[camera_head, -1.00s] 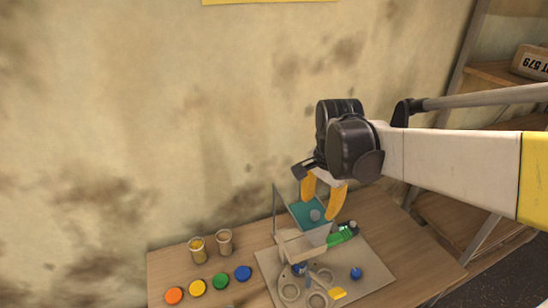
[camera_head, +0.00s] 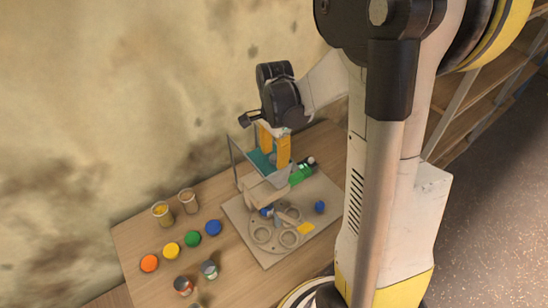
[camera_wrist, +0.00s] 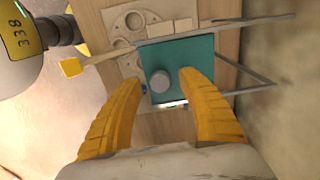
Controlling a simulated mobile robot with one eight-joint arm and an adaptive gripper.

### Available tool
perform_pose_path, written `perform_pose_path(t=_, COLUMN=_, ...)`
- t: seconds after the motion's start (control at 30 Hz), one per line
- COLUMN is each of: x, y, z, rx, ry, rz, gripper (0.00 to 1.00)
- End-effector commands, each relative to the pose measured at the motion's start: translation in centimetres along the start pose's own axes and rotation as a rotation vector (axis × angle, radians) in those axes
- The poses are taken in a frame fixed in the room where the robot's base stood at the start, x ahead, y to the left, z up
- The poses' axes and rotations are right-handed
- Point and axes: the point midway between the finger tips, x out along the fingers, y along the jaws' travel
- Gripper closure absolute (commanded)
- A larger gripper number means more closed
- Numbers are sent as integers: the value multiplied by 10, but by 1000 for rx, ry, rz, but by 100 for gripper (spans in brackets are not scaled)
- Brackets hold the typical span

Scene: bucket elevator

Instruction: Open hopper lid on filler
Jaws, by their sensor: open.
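The filler is a beige device (camera_head: 262,192) on a light board on the wooden table, with a thin grey frame at its left. Its hopper lid is a teal plate (camera_wrist: 178,62) with a round grey knob (camera_wrist: 160,82), seen from above in the wrist view and lying across the hopper. In the head view the teal lid (camera_head: 258,161) shows partly behind the fingers. My gripper (camera_wrist: 158,85) is open, with its yellow fingers apart on either side of the knob. The fingertips overlap the lid's edge in the picture; I cannot tell whether they touch it. The gripper also shows in the head view (camera_head: 275,158).
The board (camera_head: 268,258) has round holes, a blue knob (camera_head: 320,207) and a yellow piece (camera_head: 306,228). A green part (camera_head: 300,174) sits right of the hopper. Two beakers (camera_head: 163,214), coloured caps (camera_head: 193,238) and jars (camera_head: 183,285) stand at the left. A wall rises behind.

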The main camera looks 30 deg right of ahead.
Motion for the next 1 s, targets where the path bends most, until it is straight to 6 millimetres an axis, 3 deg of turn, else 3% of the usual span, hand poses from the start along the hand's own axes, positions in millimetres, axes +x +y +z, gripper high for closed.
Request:
perform_pose_path(t=0.33, x=4, y=0, z=0, rx=0, ry=0, rz=0, gripper=54)
perform_pose_path(t=0.47, x=4, y=0, z=0, rx=-1, ry=0, rz=0, gripper=94)
perform_pose_path(t=0.5, x=4, y=0, z=0, rx=-1, ry=0, rz=0, gripper=100)
perform_pose_path(t=0.67, x=4, y=-2, z=0, rx=-1, ry=0, rz=0, gripper=100)
perform_pose_path(t=0.77, x=4, y=-16, z=0, rx=-2, ry=0, rz=-1, gripper=100)
perform_pose_path(t=1.0, x=4, y=-75, z=0, rx=-2, ry=1, rz=-1, gripper=100)
